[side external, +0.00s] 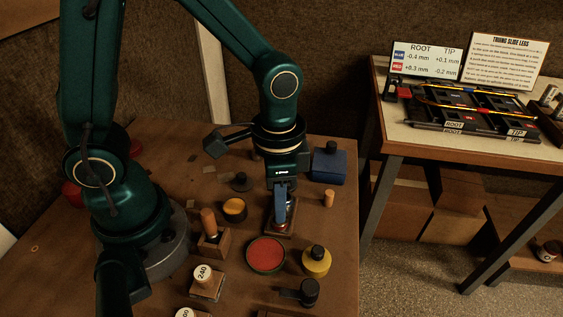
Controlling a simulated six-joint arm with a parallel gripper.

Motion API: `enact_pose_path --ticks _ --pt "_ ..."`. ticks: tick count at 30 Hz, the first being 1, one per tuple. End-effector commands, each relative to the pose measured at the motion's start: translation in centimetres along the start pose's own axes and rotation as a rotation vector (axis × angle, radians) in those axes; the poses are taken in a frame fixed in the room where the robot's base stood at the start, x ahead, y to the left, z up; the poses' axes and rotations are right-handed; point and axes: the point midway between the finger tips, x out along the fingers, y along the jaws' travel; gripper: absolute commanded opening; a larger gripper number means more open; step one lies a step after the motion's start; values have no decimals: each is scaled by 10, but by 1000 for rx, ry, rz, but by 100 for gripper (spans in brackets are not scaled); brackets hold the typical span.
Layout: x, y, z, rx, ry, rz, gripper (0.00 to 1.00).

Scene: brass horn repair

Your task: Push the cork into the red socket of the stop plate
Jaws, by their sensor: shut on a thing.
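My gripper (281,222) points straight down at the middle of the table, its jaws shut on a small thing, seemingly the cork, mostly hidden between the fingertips. Directly below is a small brown plate (290,232), apparently the stop plate. A reddish spot shows at the fingertips; I cannot tell whether it is the red socket or how deep the held thing sits. A blue upright part in front of the jaws also hides the spot. Another small tan cork-like cylinder (329,198) stands alone to the right.
Around the gripper stand a blue bottle (328,167), a yellow bottle (316,262), a round red pad (266,255), an orange-topped tin (234,209) and a wooden-handled tool in a block (209,222). A side bench (440,142) holds slide parts and signs.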

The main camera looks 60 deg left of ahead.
Motion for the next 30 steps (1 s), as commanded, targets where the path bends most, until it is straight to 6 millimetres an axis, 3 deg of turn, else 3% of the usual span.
enact_pose_path --ticks 6,7,9,10,16,17,18,30 --pt "5 0 0 0 -2 0 0" --pt "6 0 0 0 -1 0 19" --pt "5 0 0 0 -1 0 46" --pt "5 0 0 0 -1 0 50" --pt "5 0 0 0 0 0 50" --pt "5 0 0 0 0 0 54" --pt "5 0 0 0 0 0 69" --pt "2 0 0 0 2 0 70"
